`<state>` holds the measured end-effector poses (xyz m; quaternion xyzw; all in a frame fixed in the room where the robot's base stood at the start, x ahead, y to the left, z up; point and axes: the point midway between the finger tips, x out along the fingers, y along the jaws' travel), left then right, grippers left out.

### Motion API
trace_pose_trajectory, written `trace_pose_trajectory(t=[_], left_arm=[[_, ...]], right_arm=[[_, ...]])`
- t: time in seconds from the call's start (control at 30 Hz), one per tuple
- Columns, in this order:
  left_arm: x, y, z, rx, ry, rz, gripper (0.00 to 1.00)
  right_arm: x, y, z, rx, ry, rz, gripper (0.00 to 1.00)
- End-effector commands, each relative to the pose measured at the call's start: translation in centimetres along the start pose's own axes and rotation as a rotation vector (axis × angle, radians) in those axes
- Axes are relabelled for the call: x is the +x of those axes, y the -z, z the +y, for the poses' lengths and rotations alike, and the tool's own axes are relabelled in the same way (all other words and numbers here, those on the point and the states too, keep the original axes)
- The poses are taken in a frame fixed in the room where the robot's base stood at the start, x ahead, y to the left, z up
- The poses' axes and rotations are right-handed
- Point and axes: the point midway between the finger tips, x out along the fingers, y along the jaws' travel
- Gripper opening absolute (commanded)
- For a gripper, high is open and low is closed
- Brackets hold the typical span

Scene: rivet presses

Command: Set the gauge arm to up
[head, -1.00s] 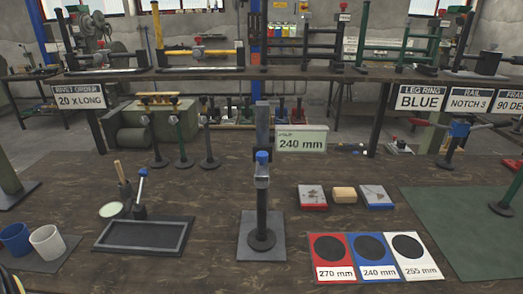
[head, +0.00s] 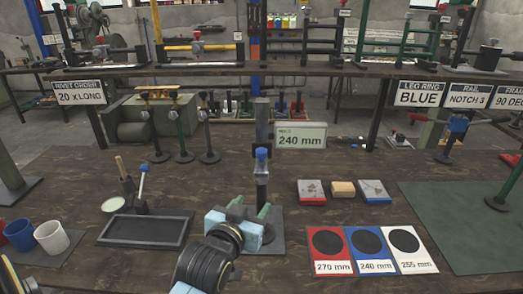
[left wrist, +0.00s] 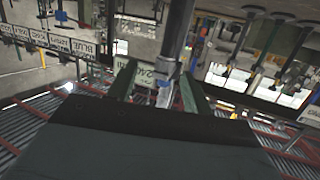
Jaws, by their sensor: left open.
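A stand (head: 262,190) with a blue cap and a dark upper bar (head: 262,125) stands upright on a grey plate at the table's middle. A sign (head: 301,137) reading 240 mm is beside it. Which part is the gauge arm I cannot tell for sure. My left gripper (head: 251,206) is open and empty, low in front of the post, its green fingers pointing towards it and hiding part of the plate. In the left wrist view the post (left wrist: 180,30) shows between and beyond the open fingers (left wrist: 158,85); contact cannot be told. My right gripper is not in view.
A lever (head: 143,180) with a blue knob stands behind a dark tray (head: 145,230) at left. Red, blue and white cards (head: 375,265) marked 270, 240 and 255 mm lie at right. Small boxes (head: 342,189) sit behind them. A green mat (head: 450,220) is at far right.

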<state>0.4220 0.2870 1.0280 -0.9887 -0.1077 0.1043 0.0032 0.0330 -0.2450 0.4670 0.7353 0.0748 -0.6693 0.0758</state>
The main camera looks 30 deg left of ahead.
Motion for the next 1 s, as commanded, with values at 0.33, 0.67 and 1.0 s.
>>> trace_pose_trajectory(t=[0.33,0.67,1.0], left_arm=[[1.2,6.5,-2.0,-0.036,0.073,0.213,0.50],[7.8,7.8,-2.5,-0.036,0.071,0.210,0.50],[12.3,8.6,-2.8,-0.036,0.070,0.207,0.50]], right_arm=[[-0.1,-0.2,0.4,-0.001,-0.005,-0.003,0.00],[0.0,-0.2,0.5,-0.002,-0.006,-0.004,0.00],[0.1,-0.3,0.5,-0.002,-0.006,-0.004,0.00]])
